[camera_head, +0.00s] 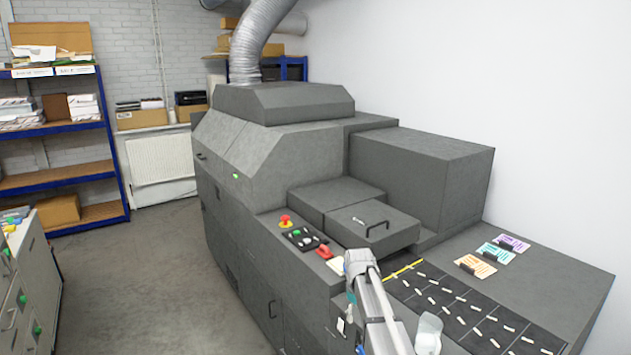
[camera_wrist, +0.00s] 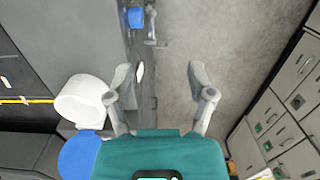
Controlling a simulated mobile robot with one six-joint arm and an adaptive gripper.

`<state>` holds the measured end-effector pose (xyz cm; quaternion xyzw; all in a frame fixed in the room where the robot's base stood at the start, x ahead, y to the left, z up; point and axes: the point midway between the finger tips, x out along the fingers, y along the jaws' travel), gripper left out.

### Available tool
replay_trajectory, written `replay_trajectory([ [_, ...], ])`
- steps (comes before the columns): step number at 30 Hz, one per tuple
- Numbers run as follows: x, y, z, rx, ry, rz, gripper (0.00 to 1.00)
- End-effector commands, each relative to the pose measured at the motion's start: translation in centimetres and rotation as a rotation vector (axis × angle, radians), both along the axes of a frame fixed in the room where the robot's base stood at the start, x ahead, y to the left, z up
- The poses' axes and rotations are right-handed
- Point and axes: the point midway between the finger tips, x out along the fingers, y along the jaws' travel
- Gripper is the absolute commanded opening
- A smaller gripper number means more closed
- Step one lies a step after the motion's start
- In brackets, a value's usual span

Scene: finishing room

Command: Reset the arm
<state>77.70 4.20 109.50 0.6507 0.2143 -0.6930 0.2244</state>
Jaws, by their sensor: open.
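My gripper (camera_wrist: 162,78) shows in the wrist view with its two grey fingers spread wide apart. Nothing is between them; grey floor and the side of the machine lie beyond. In the head view my arm reaches over the front edge of the big grey machine (camera_head: 270,150), beside its dark slotted panel. The gripper's fingers cannot be made out clearly there.
A control panel with a red button (camera_head: 286,221) sits left of my arm. Several coloured cards (camera_head: 495,253) lie on the machine's right surface. A drawer cabinet (camera_head: 32,275) stands at left, also in the wrist view (camera_wrist: 285,110). The floor (camera_head: 150,280) between is clear.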

Motion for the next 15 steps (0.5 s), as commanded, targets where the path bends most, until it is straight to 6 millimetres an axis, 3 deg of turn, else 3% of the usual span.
replay_trajectory([
  [1, -3.3, -0.6, -1.1, 0.000, -0.006, -0.050, 0.70],
  [3, -6.1, -1.3, -1.9, 0.001, -0.013, -0.125, 0.70],
  [12, -17.9, -3.4, -4.9, 0.007, -0.045, -0.440, 0.70],
  [15, -20.8, -3.8, -5.5, 0.009, -0.052, -0.523, 0.70],
])
